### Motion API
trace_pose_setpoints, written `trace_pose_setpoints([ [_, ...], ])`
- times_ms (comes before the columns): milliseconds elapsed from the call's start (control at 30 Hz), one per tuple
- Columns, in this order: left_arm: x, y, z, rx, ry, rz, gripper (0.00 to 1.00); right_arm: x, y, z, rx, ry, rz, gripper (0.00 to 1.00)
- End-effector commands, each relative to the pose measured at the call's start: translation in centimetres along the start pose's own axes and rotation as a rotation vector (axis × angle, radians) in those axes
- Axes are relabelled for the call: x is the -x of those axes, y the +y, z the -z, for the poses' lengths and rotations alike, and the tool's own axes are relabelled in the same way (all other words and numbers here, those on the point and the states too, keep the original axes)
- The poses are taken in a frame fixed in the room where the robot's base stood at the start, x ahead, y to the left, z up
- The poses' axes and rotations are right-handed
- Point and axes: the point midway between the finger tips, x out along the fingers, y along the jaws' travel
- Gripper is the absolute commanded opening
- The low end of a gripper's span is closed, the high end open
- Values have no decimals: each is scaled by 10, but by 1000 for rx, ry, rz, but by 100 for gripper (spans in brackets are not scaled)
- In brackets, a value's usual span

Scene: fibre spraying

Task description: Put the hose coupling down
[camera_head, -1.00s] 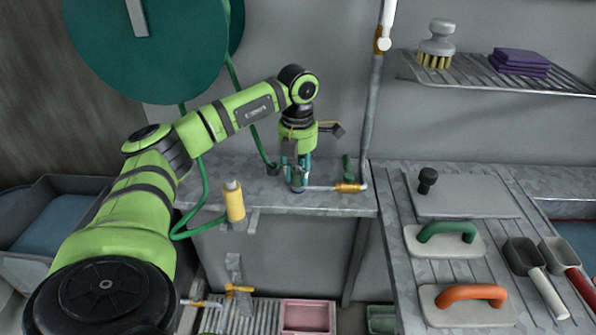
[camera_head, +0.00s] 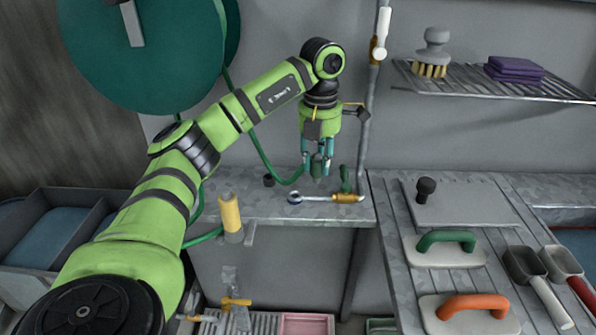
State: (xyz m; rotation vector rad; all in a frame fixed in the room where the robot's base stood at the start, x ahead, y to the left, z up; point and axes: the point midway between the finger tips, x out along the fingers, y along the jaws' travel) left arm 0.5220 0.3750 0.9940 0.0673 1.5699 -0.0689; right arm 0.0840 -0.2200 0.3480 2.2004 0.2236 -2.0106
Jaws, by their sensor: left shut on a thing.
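My left gripper (camera_head: 317,168) points down above the rear metal ledge (camera_head: 265,208), to the right of the open pipe end. It is shut on the hose coupling (camera_head: 317,165), a small grey-green piece mostly hidden between the fingers. The green hose (camera_head: 262,150) hangs from the reel and loops up to the gripper. The coupling is clear of the ledge. My right gripper is not in view.
A small dark cap (camera_head: 268,181) stands on the ledge. Trowels and scoops lie on the right bench (camera_head: 390,235).

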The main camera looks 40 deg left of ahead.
Motion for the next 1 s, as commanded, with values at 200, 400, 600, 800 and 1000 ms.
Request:
trace_pose_setpoints([
  [200,24,-32,-22,-1,-2,0,0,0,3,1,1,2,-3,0],
  [400,35,-48,-33,0,-1,-1,0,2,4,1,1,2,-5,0],
  [600,39,-54,-36,1,0,-1,0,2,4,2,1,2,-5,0],
  [800,38,-57,-36,-51,1,-2,0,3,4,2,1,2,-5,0],
  [1000,29,-70,-32,-330,2,-2,0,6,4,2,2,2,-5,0],
])
